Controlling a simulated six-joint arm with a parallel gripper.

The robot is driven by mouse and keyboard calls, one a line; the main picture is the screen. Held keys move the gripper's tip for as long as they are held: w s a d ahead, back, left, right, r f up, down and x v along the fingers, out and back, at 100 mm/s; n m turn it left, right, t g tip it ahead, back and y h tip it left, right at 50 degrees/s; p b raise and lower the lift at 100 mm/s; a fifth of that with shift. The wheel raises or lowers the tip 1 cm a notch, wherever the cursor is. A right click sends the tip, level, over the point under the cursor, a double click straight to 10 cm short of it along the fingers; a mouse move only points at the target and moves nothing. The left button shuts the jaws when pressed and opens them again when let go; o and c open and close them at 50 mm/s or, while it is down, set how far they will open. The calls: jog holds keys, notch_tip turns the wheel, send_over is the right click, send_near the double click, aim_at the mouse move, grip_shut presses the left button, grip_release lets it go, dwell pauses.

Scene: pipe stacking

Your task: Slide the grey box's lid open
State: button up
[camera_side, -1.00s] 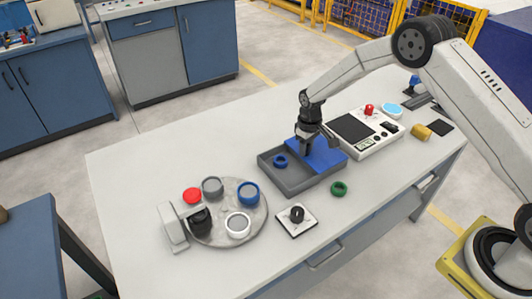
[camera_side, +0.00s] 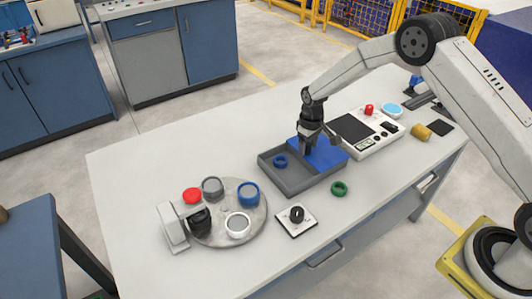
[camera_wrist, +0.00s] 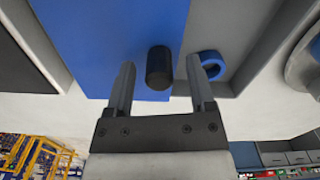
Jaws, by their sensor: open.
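The grey box (camera_side: 291,190) stands on the table in the side view. Its blue lid (camera_side: 325,159) covers the right part, and the left part is uncovered. A blue ring (camera_side: 281,161) lies in the uncovered part; it also shows in the wrist view (camera_wrist: 212,66). My gripper (camera_side: 317,146) is over the lid. In the wrist view, the lid (camera_wrist: 100,35) carries a black knob (camera_wrist: 159,68). My open gripper (camera_wrist: 160,62) has one finger on each side of the knob, with a visible gap on both sides. In the side view my gripper hides the knob.
A white console (camera_side: 366,133) with a dark panel stands close to the right of the box. A green ring (camera_side: 339,188) lies in front of it.

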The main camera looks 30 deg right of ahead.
jog(key=shift+r, duration=3.65)
jog(key=shift+s, duration=0.1)
jog(key=shift+s+r, duration=0.15)
jog(key=shift+r, duration=0.1)
jog(key=s+a+r+m+t, duration=0.1)
jog(key=s+r, duration=0.2)
jog(key=s, duration=0.9)
jog(key=s+a+r+m+t, duration=0.1)
jog(key=s+r, duration=0.3)
jog(key=s, duration=0.9)
jog(key=shift+t, duration=0.3)
